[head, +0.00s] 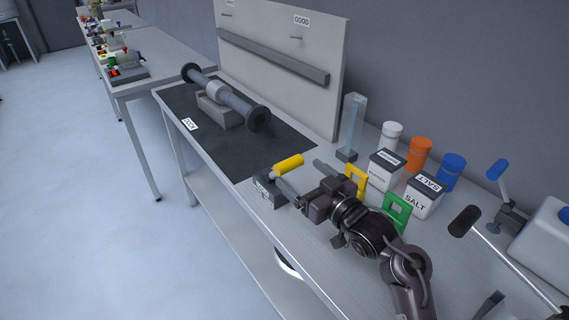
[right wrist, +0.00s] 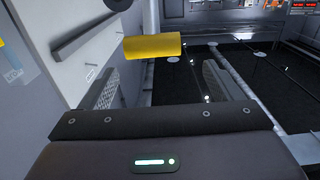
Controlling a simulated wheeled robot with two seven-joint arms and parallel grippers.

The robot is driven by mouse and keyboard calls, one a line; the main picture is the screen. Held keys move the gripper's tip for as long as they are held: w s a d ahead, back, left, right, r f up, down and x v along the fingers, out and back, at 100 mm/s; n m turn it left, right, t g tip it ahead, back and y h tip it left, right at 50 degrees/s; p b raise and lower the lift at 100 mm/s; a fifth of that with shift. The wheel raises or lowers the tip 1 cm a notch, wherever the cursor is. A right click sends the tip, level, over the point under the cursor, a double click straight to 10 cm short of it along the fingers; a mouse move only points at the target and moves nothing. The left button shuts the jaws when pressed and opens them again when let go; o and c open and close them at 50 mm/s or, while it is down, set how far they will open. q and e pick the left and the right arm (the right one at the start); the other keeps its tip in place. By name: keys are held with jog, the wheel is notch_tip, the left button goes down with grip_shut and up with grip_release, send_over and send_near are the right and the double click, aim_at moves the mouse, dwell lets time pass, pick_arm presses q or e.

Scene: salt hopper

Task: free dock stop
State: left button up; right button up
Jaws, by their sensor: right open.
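A yellow handle (head: 288,166) stands on a small grey bracket (head: 266,190) near the front edge of the workbench. It is likely the dock stop, though its label is too small to read. My right gripper (head: 303,180) is open, with its two fingers pointing at the handle. In the right wrist view, the yellow handle (right wrist: 152,46) lies crosswise beyond the fingertips, roughly ahead of the gap (right wrist: 165,85). Nothing is seen between the fingers, and I see no contact. My left gripper is not in view.
A dark flanged pipe (head: 235,103) rests on a grey block on the black mat (head: 264,153). A clear column (head: 354,122), a salt box (head: 420,198), several lidded jars, and yellow and green frames (head: 396,212) crowd the right side. An upright board (head: 280,45) stands behind.

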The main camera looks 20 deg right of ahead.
aim_at(292, 169)
jog(key=shift+w+d+f+b, duration=0.1)
jog(key=shift+w+f+b, duration=0.2)
jog(key=shift+f, duration=0.4)
jog(key=x, duration=0.3)
jog(key=p+x, duration=0.1)
jog(key=x, duration=0.3)
jog(key=shift+w+d+f, duration=0.1)
jog(key=shift+w, duration=0.25)
jog(key=shift+w+f, duration=0.1)
jog(key=shift+w, duration=0.3)
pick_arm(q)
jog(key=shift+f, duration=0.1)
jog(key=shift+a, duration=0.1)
pick_arm(e)
jog(key=shift+c, duration=0.4)
